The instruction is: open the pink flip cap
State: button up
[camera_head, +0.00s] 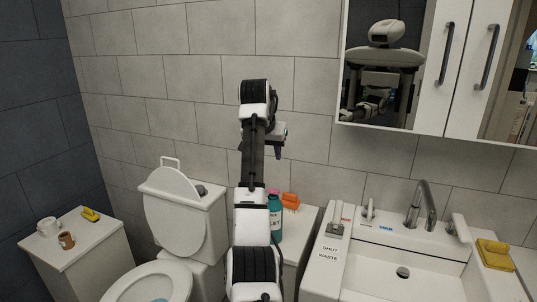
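The pink flip cap (274,191) sits on top of a teal bottle (276,222) standing on a white surface beside the toilet. The cap is small here, and I cannot tell whether its lid is open or shut. My arm hides the left part of the bottle and of its label, leaving letters like "LET" visible. My gripper (278,153) is above the cap, apart from it, with its dark fingers pointing down. The fingers are too small and overlapped to show whether they are open.
An orange brush (291,201) stands close to the right of the bottle. The toilet (178,220) with a raised lid is on the left, and a sink (400,270) on the right. A mirrored cabinet (440,65) hangs upper right. The tiled wall is behind.

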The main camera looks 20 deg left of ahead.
jog(key=shift+f, duration=0.1)
jog(key=shift+c, duration=1)
jog(key=w+d+f+n+t+h+b, duration=0.1)
jog(key=f, duration=0.2)
jog(key=w+d+f+n+t+h, duration=0.1)
jog(key=w+d+f, duration=0.1)
jog(key=f, duration=0.1)
jog(key=w+d+f+n+t+h+b, duration=0.1)
jog(key=f+n, duration=0.1)
jog(key=f, duration=0.1)
jog(key=shift+w+d+f+h+b, duration=0.25)
jog(key=shift+d+f+h+b, duration=0.05)
jog(key=shift+d+f+b, duration=0.05)
grip_shut()
jog(key=n+t+y+b, duration=0.5)
jog(key=n+t, duration=0.9)
jog(key=n, duration=1.8)
send_near(273, 191)
jog(key=w, duration=0.1)
jog(key=w+f, duration=0.2)
jog(key=shift+w+a+f, duration=0.1)
jog(key=shift+w+a, duration=0.1)
jog(key=shift+a, duration=0.1)
jog(key=shift+w+r+p, duration=0.3)
jog(key=shift+r, duration=0.35)
jog(key=shift+w+r+p, duration=0.35)
jog(key=shift+r, duration=0.25)
jog(key=shift+w+r+p, duration=0.3)
jog(key=shift+r, duration=0.35)
